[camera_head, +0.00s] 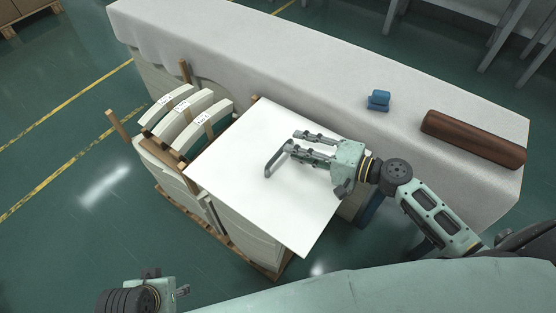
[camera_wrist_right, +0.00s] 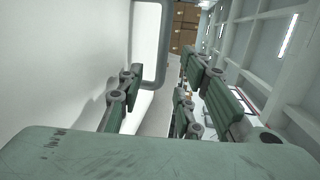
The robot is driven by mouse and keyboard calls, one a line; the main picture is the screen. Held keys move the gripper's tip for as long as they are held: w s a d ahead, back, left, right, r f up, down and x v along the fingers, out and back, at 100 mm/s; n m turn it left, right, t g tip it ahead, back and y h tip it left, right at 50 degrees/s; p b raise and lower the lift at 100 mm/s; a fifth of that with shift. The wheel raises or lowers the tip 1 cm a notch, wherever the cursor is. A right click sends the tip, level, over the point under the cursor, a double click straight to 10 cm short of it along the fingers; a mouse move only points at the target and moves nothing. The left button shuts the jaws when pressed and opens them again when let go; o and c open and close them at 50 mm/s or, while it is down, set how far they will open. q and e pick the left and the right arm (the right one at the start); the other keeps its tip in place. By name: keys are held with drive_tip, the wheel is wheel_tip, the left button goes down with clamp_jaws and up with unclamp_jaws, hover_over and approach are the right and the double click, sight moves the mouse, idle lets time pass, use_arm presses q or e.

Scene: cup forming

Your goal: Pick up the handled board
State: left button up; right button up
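The handled board (camera_head: 225,155) is a flat white sheet lying on top of a stack, with a grey bar handle (camera_head: 275,163) standing on it near its middle. My right gripper (camera_head: 292,140) reaches in from the right, low over the board, with its fingers apart and its tips at the handle's upper end. In the right wrist view the handle (camera_wrist_right: 165,50) shows as a grey loop beyond the open, empty fingers (camera_wrist_right: 158,83). I cannot tell whether they touch it. My left gripper (camera_head: 180,291) is at the bottom left, away from the board and only partly in view.
Curved white pieces (camera_head: 190,120) with labels stand between wooden posts left of the board. A long cloth-covered table (camera_head: 300,75) runs behind. It carries a blue object (camera_head: 378,100) and a brown roll (camera_head: 473,138). Green floor is open at the left.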

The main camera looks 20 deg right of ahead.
drive_tip(key=x, duration=0.4)
drive_tip(key=shift+w+a+f, duration=0.1)
drive_tip(key=shift+w+a, duration=0.05)
drive_tip(key=shift+w, duration=0.1)
clamp_jaws()
idle(0.4)
